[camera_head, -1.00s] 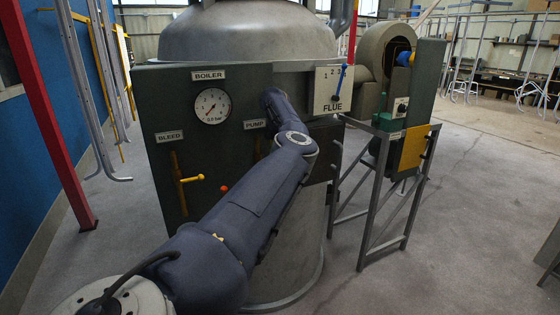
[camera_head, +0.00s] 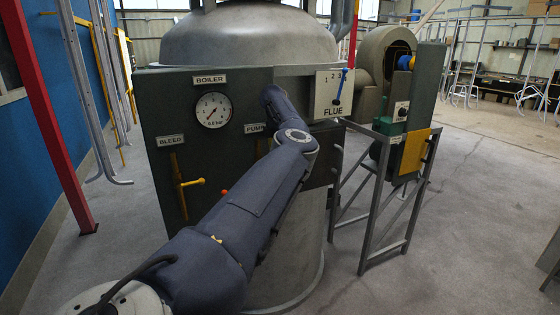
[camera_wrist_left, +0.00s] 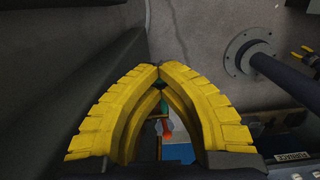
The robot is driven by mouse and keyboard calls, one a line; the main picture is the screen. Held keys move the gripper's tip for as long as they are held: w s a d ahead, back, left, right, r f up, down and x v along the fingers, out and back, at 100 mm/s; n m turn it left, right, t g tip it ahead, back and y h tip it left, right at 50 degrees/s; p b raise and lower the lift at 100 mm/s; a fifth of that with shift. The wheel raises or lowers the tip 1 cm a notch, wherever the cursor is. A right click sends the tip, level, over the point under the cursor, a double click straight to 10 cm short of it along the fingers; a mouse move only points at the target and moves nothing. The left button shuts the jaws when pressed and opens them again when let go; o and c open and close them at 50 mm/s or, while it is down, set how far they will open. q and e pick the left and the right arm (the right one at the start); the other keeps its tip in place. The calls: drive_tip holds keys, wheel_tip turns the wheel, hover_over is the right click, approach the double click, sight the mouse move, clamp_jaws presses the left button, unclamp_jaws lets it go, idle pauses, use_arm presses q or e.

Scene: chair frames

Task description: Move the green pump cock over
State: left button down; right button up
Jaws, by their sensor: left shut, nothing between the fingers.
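The PUMP label (camera_head: 254,128) is on the dark green boiler panel (camera_head: 232,85). My left arm crosses in front of the panel beneath this label, hiding the pump cock and my left gripper in the head view. In the left wrist view my left gripper (camera_wrist_left: 160,70) is shut, its yellow fingertips meeting with nothing between them. Through the gap behind the fingers a small green piece (camera_wrist_left: 160,103) shows, with an orange-red piece below it. I cannot tell whether the green piece is the pump cock or whether the fingers touch it.
A yellow BLEED handle (camera_head: 192,182) sticks out at the panel's left. The pressure gauge (camera_head: 213,110) and FLUE plate (camera_head: 333,95) are above and right. A metal stand (camera_head: 376,240) stands to the right. Open floor lies beyond it.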

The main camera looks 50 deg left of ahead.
use_arm(q)
drive_tip(key=shift+r, duration=0.15)
drive_tip(key=shift+s+a+r, duration=0.1)
drive_tip(key=shift+s+r, duration=0.05)
drive_tip(key=shift+r, duration=0.35)
drive_tip(key=shift+s+r, duration=0.15)
drive_tip(key=shift+r, duration=0.3)
drive_tip(key=c, duration=1.6)
unclamp_jaws()
drive_tip(key=shift+c, duration=0.2)
wheel_tip(320, 180, up, 12)
drive_tip(key=s, duration=0.1)
drive_tip(key=shift+f, duration=0.2)
